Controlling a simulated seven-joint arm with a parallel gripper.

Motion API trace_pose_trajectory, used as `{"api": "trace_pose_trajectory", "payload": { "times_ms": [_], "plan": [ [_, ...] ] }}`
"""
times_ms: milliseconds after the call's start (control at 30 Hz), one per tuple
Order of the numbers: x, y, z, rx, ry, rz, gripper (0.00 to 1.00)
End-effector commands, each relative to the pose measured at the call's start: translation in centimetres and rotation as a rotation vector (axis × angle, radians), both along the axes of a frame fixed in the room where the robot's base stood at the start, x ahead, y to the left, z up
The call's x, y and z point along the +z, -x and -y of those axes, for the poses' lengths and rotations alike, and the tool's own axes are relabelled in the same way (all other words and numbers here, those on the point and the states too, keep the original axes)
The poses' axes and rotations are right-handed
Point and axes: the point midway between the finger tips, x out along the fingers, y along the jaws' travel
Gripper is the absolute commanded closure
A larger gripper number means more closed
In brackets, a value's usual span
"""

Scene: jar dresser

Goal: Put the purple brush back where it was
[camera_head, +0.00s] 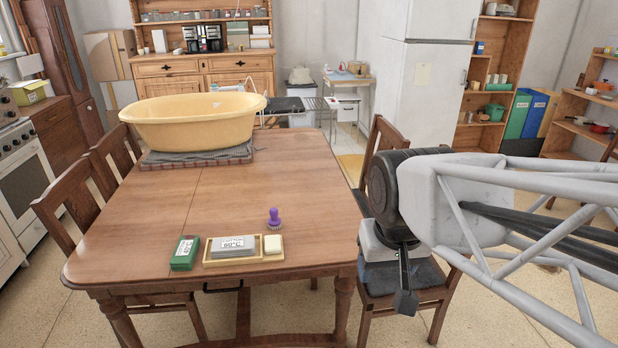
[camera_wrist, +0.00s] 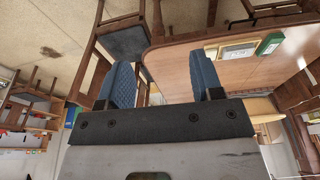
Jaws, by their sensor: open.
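The purple brush (camera_head: 274,217) stands upright on the wooden table (camera_head: 200,210), just behind the right end of a small wooden tray (camera_head: 235,262). The tray holds a grey block (camera_head: 233,251) with a white "60°C" label and a cream block (camera_head: 272,244). My gripper (camera_head: 405,300) hangs to the right of the table, apart from the brush and over a chair. In the wrist view my gripper (camera_wrist: 163,85) shows two blue-padded fingers wide apart with nothing between them. The tray (camera_wrist: 238,51) shows there beyond the right finger; I cannot make out the brush in that view.
A green labelled box (camera_head: 185,253) sits left of the tray. A yellow tub (camera_head: 195,122) stands on a grey cloth at the table's far end. Chairs flank the table; one with a dark seat (camera_head: 400,278) is below my gripper. The table's middle is clear.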

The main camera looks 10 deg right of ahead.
Motion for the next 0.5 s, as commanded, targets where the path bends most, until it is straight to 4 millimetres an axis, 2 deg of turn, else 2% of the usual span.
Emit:
{"api": "trace_pose_trajectory", "payload": {
  "times_ms": [100, 200, 500],
  "plan": [
    [-0.7, 2.1, 0.2, 0.013, 0.004, 0.008, 0.40],
    [-1.1, 3.0, 0.3, 0.022, 0.008, 0.012, 0.40],
    [-1.4, 3.6, 0.3, 0.027, 0.009, 0.012, 0.40]
  ]
}}
